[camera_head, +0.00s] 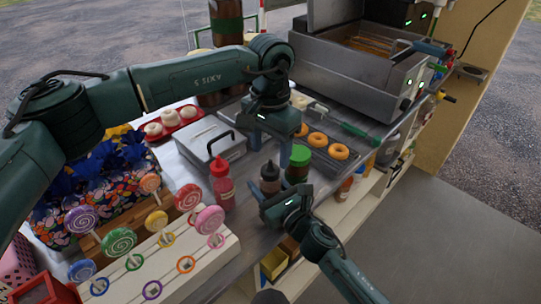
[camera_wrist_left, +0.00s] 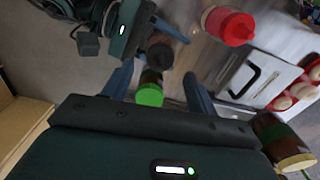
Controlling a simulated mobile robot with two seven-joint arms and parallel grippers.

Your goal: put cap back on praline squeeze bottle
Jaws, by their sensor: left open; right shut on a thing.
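A dark brown squeeze bottle (camera_head: 270,181) with a dark top, which looks like the praline bottle, stands upright on the steel counter. It also shows in the left wrist view (camera_wrist_left: 161,52). My right gripper (camera_head: 277,196) is at its near side, shut on it, as far as I can tell; its jaws are partly hidden. My left gripper (camera_head: 270,155) points down above and behind the bottle, open and empty. I cannot make out a loose cap.
A red squeeze bottle (camera_head: 221,187) stands left of the brown one. A lidded steel pan (camera_head: 213,143) and doughnuts (camera_head: 317,140) lie farther back. A lollipop stand (camera_head: 200,265) fills the front left. The fryer (camera_head: 355,75) is at the back right. Arms and jar crowd the bottle.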

